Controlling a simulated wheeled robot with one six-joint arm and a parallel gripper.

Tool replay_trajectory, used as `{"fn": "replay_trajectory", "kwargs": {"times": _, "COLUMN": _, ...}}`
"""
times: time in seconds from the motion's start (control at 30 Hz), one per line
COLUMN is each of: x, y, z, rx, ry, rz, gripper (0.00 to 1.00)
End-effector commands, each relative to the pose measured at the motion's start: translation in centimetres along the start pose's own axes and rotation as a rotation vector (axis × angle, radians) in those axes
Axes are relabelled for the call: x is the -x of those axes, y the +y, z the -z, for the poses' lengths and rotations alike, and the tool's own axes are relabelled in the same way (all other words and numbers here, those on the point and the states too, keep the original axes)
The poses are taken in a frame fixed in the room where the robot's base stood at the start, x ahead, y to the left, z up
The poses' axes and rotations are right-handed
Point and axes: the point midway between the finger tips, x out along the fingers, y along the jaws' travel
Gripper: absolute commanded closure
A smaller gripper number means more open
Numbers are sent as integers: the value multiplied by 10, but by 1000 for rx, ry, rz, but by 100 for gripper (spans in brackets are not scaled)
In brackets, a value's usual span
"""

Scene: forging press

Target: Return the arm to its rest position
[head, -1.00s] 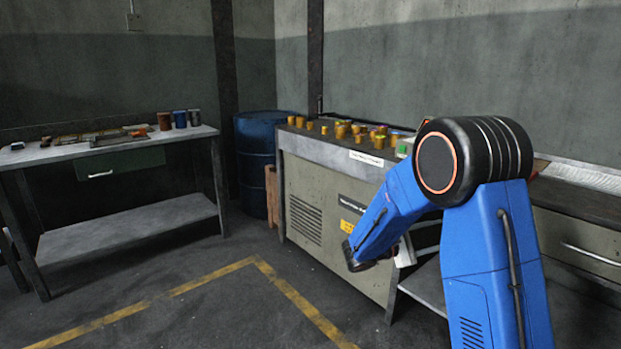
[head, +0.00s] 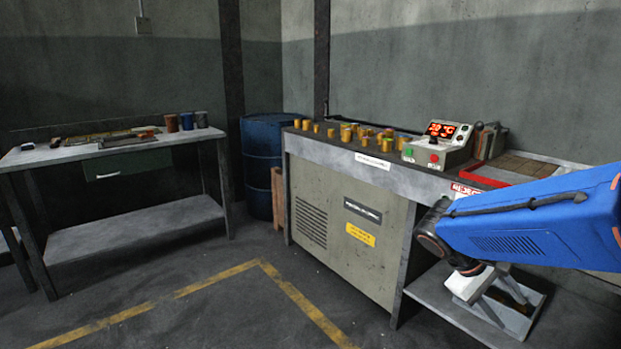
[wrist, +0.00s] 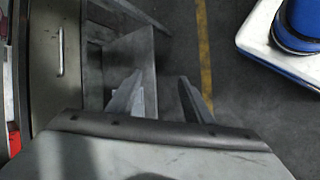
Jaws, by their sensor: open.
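My gripper (head: 503,304) hangs at the lower right in the head view, at the end of my blue arm. It points down in front of the bench, apart from it. In the wrist view my gripper (wrist: 162,95) shows two grey fingers standing apart with nothing between them. The grey floor and part of a shelf lie beyond the fingers.
A machine cabinet (head: 340,225) carries several brass-coloured cylinders and a control box (head: 440,143) with a lit red display. A red-edged tray (head: 490,178) lies to its right. A workbench (head: 130,222) and a blue barrel (head: 262,150) stand left. The yellow-marked floor is clear.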

Motion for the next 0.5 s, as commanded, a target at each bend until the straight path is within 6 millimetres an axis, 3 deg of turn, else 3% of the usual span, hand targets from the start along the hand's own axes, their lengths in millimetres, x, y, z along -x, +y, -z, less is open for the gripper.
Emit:
{"fn": "replay_trajectory", "kwargs": {"times": 0.2, "x": 10, "y": -36, "z": -34, "rx": -106, "ry": 122, "rz": 178, "gripper": 53}}
{"fn": "replay_trajectory", "kwargs": {"times": 0.5, "x": 34, "y": -84, "z": -64, "rx": -251, "ry": 312, "rz": 403, "gripper": 53}}
